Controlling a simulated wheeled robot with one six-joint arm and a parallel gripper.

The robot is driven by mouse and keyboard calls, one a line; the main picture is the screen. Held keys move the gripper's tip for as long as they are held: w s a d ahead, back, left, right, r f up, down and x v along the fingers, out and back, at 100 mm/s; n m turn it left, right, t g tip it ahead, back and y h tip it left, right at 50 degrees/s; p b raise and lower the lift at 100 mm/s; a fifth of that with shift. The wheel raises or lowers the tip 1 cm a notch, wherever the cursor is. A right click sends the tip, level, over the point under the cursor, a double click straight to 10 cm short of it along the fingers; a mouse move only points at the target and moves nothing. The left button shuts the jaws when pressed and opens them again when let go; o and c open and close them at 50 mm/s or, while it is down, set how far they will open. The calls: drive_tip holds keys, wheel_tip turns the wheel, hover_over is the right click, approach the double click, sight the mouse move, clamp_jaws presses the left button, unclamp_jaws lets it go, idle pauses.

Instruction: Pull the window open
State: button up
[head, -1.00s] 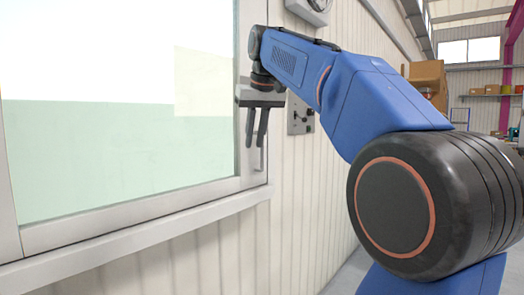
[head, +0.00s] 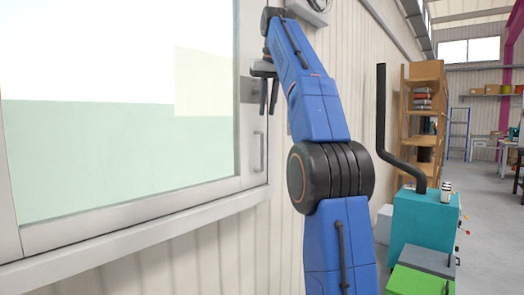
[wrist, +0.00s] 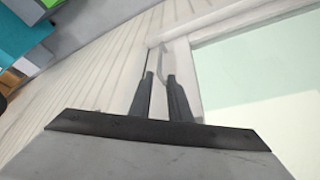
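The window (head: 120,150) fills the left of the head view, a pale frame around a large pane; its frame also shows in the wrist view (wrist: 185,62). No gap along its right edge is visible. A slim upright metal handle (head: 257,151) sits low on the right side of the frame. My gripper (head: 268,108) points down, its two dark fingers apart with nothing between them. In the head view it appears above and slightly right of the handle. In the wrist view the handle (wrist: 161,64) lies beyond the fingertips, roughly in line with the gap between them.
A ribbed pale wall runs right of the window, with a sill (head: 150,236) below it. A teal machine (head: 424,219) with a bent black pipe and a green box (head: 418,283) stand on the floor at right. A shelf rack (head: 425,110) is behind them.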

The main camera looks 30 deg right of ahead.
hover_over(262, 169)
drive_tip(key=f, duration=1.5)
drive_tip(key=shift+w+d+f, duration=0.15)
drive_tip(key=shift+w, duration=0.1)
clamp_jaws()
